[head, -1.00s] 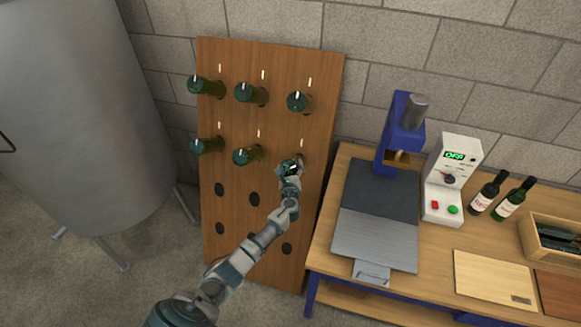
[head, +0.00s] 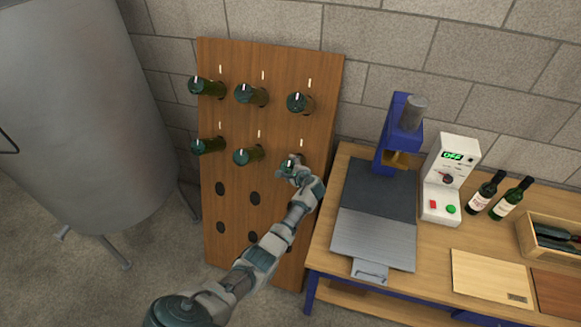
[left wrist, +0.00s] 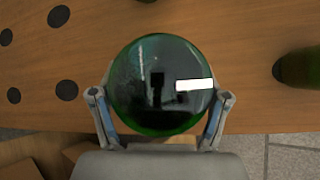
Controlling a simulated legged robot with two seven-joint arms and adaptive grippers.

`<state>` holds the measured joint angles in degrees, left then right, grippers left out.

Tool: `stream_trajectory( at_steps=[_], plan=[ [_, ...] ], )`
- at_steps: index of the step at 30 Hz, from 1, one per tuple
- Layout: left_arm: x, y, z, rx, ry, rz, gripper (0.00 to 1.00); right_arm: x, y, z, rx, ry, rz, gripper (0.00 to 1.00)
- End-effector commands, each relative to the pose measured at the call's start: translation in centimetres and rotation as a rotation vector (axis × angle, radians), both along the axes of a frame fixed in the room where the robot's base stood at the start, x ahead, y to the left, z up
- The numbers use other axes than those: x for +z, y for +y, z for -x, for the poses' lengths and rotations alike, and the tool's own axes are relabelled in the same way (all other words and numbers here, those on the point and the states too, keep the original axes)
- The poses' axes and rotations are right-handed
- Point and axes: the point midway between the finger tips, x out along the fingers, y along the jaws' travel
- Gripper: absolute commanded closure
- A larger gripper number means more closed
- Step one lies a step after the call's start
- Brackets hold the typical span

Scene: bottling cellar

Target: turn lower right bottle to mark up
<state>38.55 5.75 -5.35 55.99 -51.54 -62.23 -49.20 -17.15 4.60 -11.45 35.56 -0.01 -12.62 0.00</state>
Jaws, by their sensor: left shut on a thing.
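The lower right bottle (head: 290,163) sticks out of the wooden rack board (head: 232,55), in the lower filled row at the right. My left gripper (head: 294,172) is shut on its end, coming from below right. In the left wrist view the bottle's round dark green end (left wrist: 150,75) sits between my two fingers. A white mark (left wrist: 195,85) on it points to the right in that view. In the head view, a small pale mark shows on the bottle's end, pointing roughly up. A pale line (head: 302,142) is on the board above the bottle. My right gripper is not in view.
Several other green bottles, such as the upper right one (head: 300,102), stick out of the board. Empty holes (head: 222,188) lie below. A bench (head: 430,245) with a blue press (head: 393,140) stands right, a steel tank (head: 90,110) left.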

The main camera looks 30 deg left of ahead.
Motion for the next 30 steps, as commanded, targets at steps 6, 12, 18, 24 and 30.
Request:
stream_trajectory(
  at_steps=[6,12,18,24,30],
  plan=[
    [-0.06,0.1,0.14,0.102,-0.025,0.122,0.6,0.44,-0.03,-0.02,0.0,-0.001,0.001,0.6],
    [-0.19,0.13,0.2,0.164,-0.043,0.198,0.6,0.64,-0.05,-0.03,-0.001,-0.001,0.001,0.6],
    [-0.25,0.11,0.21,0.196,-0.053,0.239,0.6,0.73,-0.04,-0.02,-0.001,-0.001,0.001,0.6],
    [-0.36,0.11,0.26,0.207,-0.054,0.25,0.6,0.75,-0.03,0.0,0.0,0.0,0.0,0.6],
    [-0.41,0.11,0.28,0.207,-0.054,0.251,0.6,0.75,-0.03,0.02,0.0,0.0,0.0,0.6]
  ],
)
